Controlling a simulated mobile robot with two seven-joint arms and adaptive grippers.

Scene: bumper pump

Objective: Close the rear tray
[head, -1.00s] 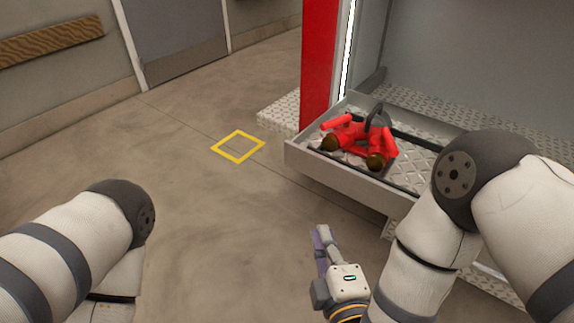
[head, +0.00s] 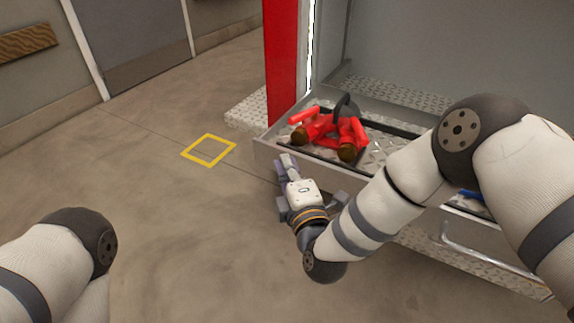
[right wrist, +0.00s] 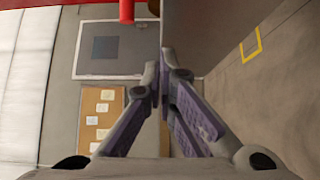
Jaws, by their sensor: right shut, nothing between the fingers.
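The rear tray (head: 275,162) is a grey metal drawer standing out from the vehicle compartment. A red pump-like item (head: 330,130) with brown-capped ends and a dark curved handle lies in it. My right gripper (head: 287,163) is close to the outer front face of the tray, near its left end; I cannot tell whether it touches. In the right wrist view, its purple-padded fingers (right wrist: 165,72) meet at the tips and hold nothing, and a dark grey panel (right wrist: 205,35), apparently the tray, rises just beyond them. My left arm shows at the lower left, but its gripper is out of view.
A red post (head: 284,65) stands at the left side of the compartment, beside a tread-plate step (head: 247,108). A silver handle (head: 490,252) is at the lower right. A yellow square (head: 208,150) marks the floor at left, which is otherwise clear.

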